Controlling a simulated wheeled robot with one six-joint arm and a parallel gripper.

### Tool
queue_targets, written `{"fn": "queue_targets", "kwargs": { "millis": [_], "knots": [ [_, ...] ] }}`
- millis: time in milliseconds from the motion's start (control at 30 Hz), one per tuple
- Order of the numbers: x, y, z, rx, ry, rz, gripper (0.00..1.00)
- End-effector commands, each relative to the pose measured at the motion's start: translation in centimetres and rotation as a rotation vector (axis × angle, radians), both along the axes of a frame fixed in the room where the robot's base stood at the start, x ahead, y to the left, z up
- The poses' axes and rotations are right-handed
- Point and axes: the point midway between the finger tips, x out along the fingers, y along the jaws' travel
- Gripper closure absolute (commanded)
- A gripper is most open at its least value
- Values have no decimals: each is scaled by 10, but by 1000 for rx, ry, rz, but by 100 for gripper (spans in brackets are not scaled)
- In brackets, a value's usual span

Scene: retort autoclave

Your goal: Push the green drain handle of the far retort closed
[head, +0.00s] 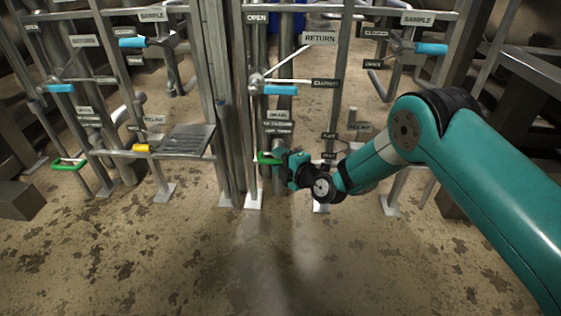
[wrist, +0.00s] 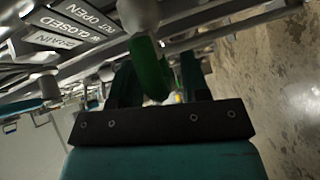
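A green drain handle (head: 266,158) sits low on the middle pipe frame, below a DRAIN label plate (head: 278,114). My gripper (head: 283,166) is right at this handle, at its right side in the head view. In the wrist view the green handle (wrist: 149,68) lies between the two dark fingers of my gripper (wrist: 158,82), with a gap on the right finger's side. The gripper is open. Whether a finger touches the handle cannot be told. The DRAIN label with OPEN and CLOSED lines (wrist: 70,35) shows at upper left.
Another green handle (head: 68,163) is on the left pipe frame. Blue handles (head: 280,90) and a yellow handle (head: 142,148) stick out from the pipes. A grey grated shelf (head: 188,140) juts out left of centre. The stained floor in front (head: 170,260) is clear.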

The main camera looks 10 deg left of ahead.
Motion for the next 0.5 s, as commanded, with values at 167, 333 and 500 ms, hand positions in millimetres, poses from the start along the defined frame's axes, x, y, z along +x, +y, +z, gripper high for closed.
{"fn": "queue_targets", "kwargs": {
  "millis": [167, 333, 500],
  "knots": [
    [-3, 2, 0, 0, 2, 6, 58],
    [-15, -14, 3, -1, 7, 4, 58],
    [-39, -44, 5, 1, 9, -1, 58]
  ]
}}
